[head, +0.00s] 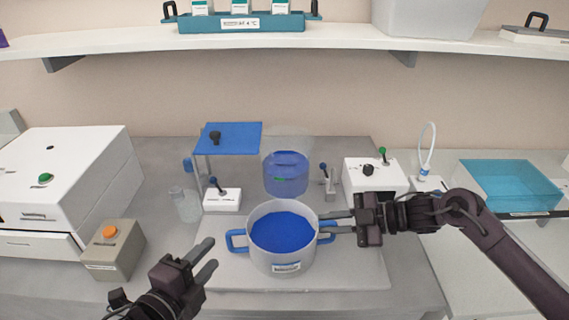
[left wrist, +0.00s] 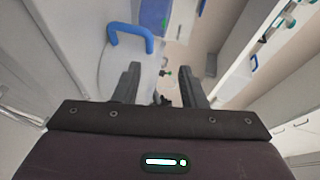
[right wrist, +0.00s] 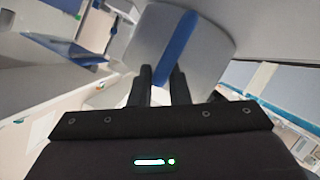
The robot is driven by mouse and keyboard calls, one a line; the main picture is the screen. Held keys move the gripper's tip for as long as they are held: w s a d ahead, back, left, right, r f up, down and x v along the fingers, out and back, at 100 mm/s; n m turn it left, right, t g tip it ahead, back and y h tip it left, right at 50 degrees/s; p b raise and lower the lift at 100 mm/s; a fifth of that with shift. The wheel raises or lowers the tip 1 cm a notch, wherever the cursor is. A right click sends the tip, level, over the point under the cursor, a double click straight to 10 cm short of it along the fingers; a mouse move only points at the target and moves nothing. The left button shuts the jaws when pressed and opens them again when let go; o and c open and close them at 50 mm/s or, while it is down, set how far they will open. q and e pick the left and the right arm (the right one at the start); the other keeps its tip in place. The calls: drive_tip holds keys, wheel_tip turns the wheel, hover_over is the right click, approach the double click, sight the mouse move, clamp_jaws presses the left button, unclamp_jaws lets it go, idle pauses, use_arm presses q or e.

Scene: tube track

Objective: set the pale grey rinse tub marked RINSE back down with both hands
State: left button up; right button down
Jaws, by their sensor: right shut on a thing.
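The pale grey rinse tub (head: 278,261) stands upright over the light board at the middle of the bench. It holds blue liquid, has a blue handle on each side, and has a label on its front too small to read. I cannot tell whether its base touches the board. My right gripper (head: 338,222) is shut on the right blue handle (right wrist: 176,45). My left gripper (head: 203,260) is open and empty, left of and nearer than the tub, apart from the left blue handle (head: 236,240), which also shows in the left wrist view (left wrist: 131,37).
The light board (head: 345,275) has bare room around the tub. A clear vessel of blue liquid (head: 286,176) is behind it. A grey box with an orange button (head: 112,250) stands at left. A white box with knobs (head: 375,178) and a blue tray (head: 508,186) are at right.

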drive_tip(key=c, duration=1.6)
unclamp_jaws()
drive_tip(key=shift+w+r, duration=0.1)
drive_tip(key=shift+r, duration=0.2)
drive_tip(key=o, duration=0.3)
drive_tip(key=shift+f, duration=0.15)
drive_tip(key=shift+d, duration=0.4)
drive_tip(key=b+v, duration=0.2)
drive_tip(key=v, duration=0.5)
drive_tip(key=shift+s, duration=0.25)
